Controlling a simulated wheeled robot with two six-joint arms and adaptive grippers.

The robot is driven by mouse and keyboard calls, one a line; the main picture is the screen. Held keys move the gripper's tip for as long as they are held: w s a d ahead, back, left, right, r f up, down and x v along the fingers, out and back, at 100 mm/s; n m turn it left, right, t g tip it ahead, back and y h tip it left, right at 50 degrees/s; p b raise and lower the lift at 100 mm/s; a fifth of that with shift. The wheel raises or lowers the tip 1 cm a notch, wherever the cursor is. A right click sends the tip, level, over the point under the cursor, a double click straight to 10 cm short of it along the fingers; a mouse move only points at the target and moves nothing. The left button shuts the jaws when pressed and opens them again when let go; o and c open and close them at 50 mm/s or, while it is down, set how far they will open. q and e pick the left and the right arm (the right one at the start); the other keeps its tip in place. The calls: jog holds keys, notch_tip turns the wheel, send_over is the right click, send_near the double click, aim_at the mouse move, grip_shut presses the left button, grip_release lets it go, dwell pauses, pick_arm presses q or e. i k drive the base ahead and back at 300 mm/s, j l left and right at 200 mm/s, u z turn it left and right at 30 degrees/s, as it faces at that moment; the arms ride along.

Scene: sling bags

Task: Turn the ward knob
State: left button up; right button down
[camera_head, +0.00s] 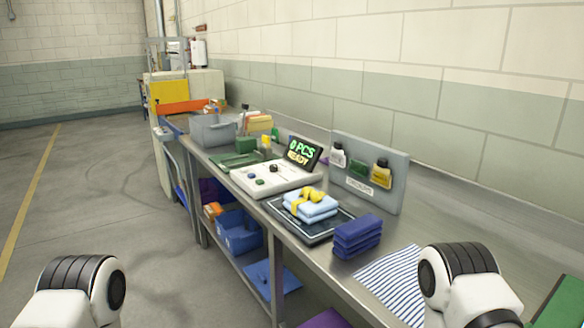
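A white control box (290,180) stands on the metal bench. Small dark knobs or buttons sit on its sloped top: a black one (273,169), another dark one (250,176) and a greenish one (259,182). They are too small to tell which is the ward knob, and no labels are readable. A dark display (304,152) at the back of the box reads "0 PCS READY". Only links of my two arms show, at the bottom left and bottom right. Neither gripper is in view, so whether they hold anything is hidden.
A dark tray (284,214) with folded blue cloths and a yellow strap (312,193) lies before the box. Navy folded cloths (358,236) and a striped cloth (392,284) lie nearer. A grey bin (213,133) stands farther back.

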aim_at(273, 168)
jog(key=z, duration=0.55)
jog(key=i+j+z, duration=0.15)
jog(key=j+z, duration=0.25)
jog(key=i+j+z, duration=0.1)
jog(key=j+z, duration=0.3)
jog(key=j, duration=0.25)
jog(key=j+z, duration=0.4)
jog(key=j, duration=0.15)
